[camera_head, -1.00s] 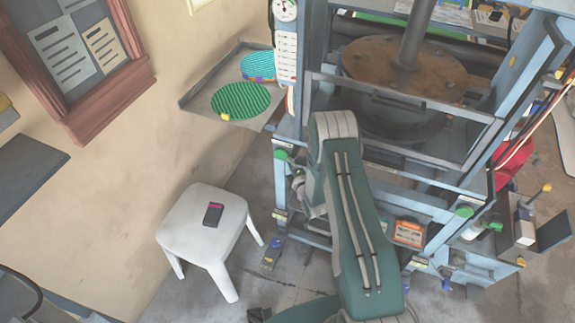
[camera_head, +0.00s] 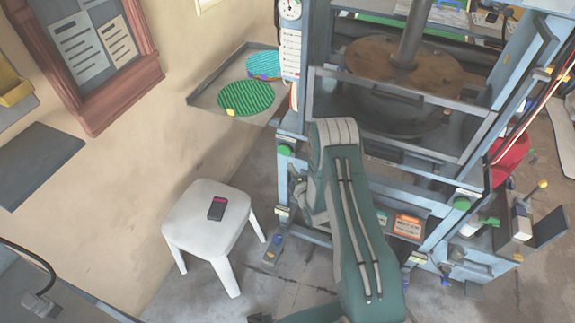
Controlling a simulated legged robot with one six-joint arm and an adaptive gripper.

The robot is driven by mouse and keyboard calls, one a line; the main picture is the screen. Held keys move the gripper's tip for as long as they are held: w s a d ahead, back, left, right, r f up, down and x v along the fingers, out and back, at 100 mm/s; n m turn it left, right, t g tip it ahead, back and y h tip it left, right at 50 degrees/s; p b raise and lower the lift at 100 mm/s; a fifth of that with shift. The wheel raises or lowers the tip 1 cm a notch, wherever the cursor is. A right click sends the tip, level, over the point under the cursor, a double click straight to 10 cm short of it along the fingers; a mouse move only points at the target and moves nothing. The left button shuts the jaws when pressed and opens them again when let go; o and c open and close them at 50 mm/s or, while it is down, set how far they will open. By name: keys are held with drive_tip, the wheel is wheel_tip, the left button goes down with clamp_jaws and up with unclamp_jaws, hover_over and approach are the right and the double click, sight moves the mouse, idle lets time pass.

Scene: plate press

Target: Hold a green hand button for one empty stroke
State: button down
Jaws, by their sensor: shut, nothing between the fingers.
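The blue plate press (camera_head: 300,120) stands upright in the middle and right of the view. One green hand button (camera_head: 285,150) sits on its left front post, and another green button (camera_head: 461,204) is on the right front post. My green and grey arm rises in front of the press. My gripper (camera_head: 298,190) shows as a small grey shape left of the arm, just below and right of the left button. It is shut and empty and partly hidden by the arm. I cannot tell contact with the button; a gap seems to show.
A side tray (camera_head: 205,98) holds a green round disc (camera_head: 246,97) and a blue one (camera_head: 263,64). Bare floor shows between stool and press. A red bucket (camera_head: 512,158) stands at the right.

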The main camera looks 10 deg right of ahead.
drive_tip(key=s+d, duration=0.1)
drive_tip(key=s, duration=0.6)
drive_tip(key=shift+s, duration=0.25)
drive_tip(key=shift+d, duration=0.15)
